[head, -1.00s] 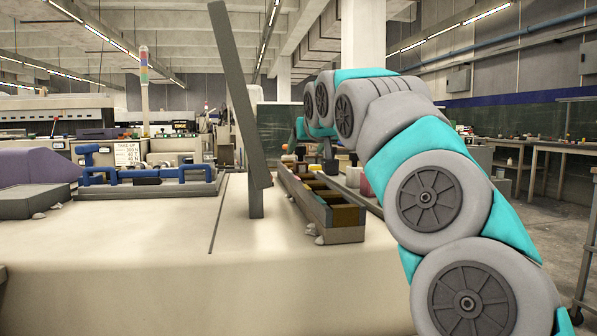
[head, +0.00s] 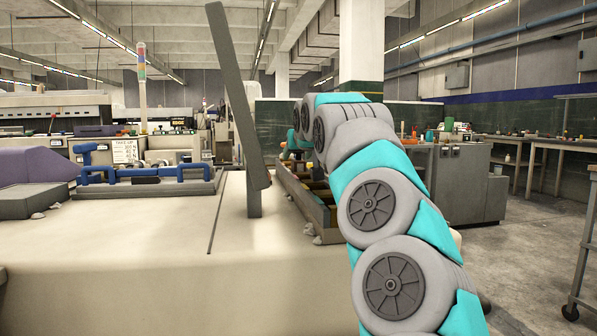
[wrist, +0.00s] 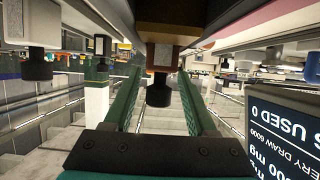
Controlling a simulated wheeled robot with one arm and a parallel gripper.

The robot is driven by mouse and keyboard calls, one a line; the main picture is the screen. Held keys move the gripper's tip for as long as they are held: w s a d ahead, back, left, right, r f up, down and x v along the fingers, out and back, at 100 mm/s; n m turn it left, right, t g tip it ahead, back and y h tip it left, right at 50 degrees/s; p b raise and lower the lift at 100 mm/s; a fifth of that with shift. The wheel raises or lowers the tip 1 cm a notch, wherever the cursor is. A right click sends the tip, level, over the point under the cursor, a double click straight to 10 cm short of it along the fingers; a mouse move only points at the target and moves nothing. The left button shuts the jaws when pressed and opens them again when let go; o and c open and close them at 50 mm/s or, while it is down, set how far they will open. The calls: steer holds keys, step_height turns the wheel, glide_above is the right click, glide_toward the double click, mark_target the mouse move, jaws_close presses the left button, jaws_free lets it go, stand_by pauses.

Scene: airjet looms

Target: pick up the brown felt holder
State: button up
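In the wrist view, which looks upside down, a brown-sided block with a lighter face (wrist: 160,52) and a black knob shows at top centre. It may be the brown felt holder, but I cannot confirm it. My gripper (wrist: 160,88) has two green fingers standing apart, one on each side of the knob in the picture. I see no finger contact. In the head view my arm hides the gripper and most of the far end of the long divided tray (head: 326,222). No brown felt holder can be made out there.
Similar pieces with black knobs, one pale (wrist: 35,30), stand on either side in the wrist view. A dark display panel (wrist: 285,130) is at right. In the head view a grey slanted post (head: 238,95) rises beside the tray, and blue-handled hardware (head: 145,175) lies left.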

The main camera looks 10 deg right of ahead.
jaws_close()
steer(key=shift+r, duration=0.1)
stand_by(0.5)
